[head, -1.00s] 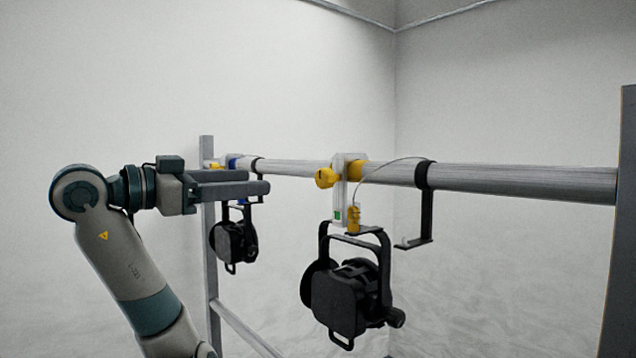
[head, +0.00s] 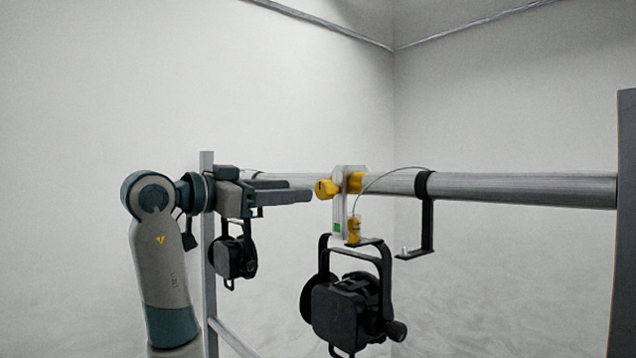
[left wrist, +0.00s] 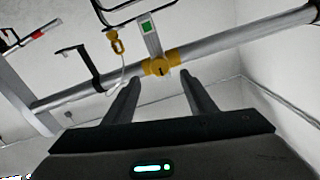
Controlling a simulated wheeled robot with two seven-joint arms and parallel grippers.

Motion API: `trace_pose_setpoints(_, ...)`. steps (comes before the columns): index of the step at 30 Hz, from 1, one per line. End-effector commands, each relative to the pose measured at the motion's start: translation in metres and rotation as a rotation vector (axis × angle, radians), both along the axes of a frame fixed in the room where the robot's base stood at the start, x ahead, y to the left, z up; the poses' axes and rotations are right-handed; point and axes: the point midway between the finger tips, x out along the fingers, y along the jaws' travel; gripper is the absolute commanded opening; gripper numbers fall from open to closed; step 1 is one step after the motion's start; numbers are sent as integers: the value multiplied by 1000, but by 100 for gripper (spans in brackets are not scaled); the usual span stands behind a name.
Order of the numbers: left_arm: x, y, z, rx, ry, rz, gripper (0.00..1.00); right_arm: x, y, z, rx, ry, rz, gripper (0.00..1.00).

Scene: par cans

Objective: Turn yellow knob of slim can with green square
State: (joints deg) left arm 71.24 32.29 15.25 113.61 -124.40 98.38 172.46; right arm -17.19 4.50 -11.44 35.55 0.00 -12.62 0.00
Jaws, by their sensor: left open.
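The yellow knob (head: 326,189) sticks out from the clamp (head: 342,205) on the horizontal pipe. A green square (head: 337,227) marks the clamp's lower end. The black can (head: 347,313) hangs below it. My left gripper (head: 312,193) is open, its fingertips just left of the knob in the head view. In the left wrist view the knob (left wrist: 159,67) lies beyond the two spread fingers (left wrist: 160,80), roughly between them and a little ahead. The green square (left wrist: 147,27) shows above it there. I cannot tell whether the fingertips touch the knob. My right gripper is not in view.
The pipe (head: 520,187) runs across to a dark post (head: 626,220) at the right. A black bracket (head: 428,215) hangs from it, with a thin cable to a yellow clip (head: 353,229). A second can (head: 235,257) hangs behind my left arm.

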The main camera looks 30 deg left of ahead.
Motion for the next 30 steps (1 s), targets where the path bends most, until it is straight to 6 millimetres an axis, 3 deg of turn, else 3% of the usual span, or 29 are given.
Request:
trace_pose_setpoints(6, 38, -14, 4, -3, 4, -3, 51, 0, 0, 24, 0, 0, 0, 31)
trace_pose_setpoints(12, 63, -23, 2, -2, 3, -3, 51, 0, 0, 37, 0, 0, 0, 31)
trace_pose_setpoints(18, 74, -27, 1, 0, 1, 0, 51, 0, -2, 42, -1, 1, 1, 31)
trace_pose_setpoints(27, 76, -28, 0, 0, 0, 0, 51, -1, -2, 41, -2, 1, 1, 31)
trace_pose_setpoints(28, 76, -28, 0, 0, 0, 0, 49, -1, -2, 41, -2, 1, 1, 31)
trace_pose_setpoints(30, 76, -28, 0, 0, 0, 0, 32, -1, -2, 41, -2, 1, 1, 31)
